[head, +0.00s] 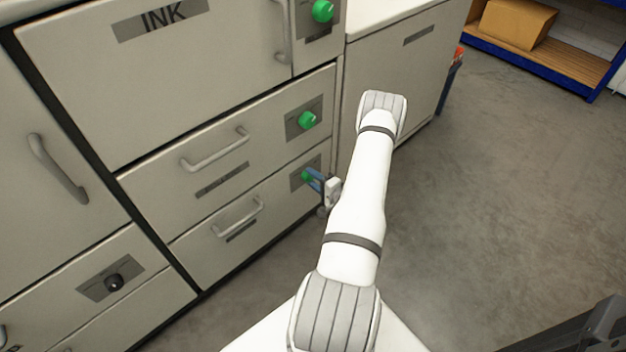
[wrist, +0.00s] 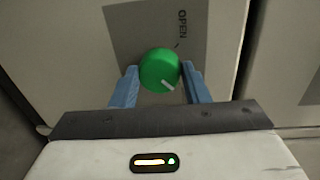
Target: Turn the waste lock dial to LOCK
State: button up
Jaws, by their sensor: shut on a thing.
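A green dial (wrist: 160,70) sits on a grey plate (wrist: 190,25) in the wrist view. The word OPEN shows on the plate, turned sideways, with a small tick mark below it. A white pointer line on the dial points down and to the right, away from the OPEN tick. My gripper (wrist: 160,84) is shut on the dial, one blue finger on each side. In the head view the dial (head: 307,175) is on the lowest drawer front, with my gripper (head: 314,179) at it. No LOCK word is visible in the wrist view.
Other green dials sit above, on the middle drawer (head: 307,120) and near the top (head: 322,11). A black knob (head: 114,282) is at lower left. Drawer handles (head: 238,216) stick out beside my gripper. Open grey floor (head: 480,200) lies to the right.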

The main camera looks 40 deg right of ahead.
jog(key=shift+m, duration=0.4)
jog(key=o, duration=1)
jog(key=shift+c, duration=0.2)
jog(key=shift+s, duration=0.15)
jog(key=s+p, duration=0.1)
jog(key=s, duration=0.6)
jog(key=shift+s+d+r+p, duration=0.25)
jog(key=shift+d+r+p, duration=0.1)
jog(key=shift+p, duration=0.05)
jog(key=shift+s, duration=0.1)
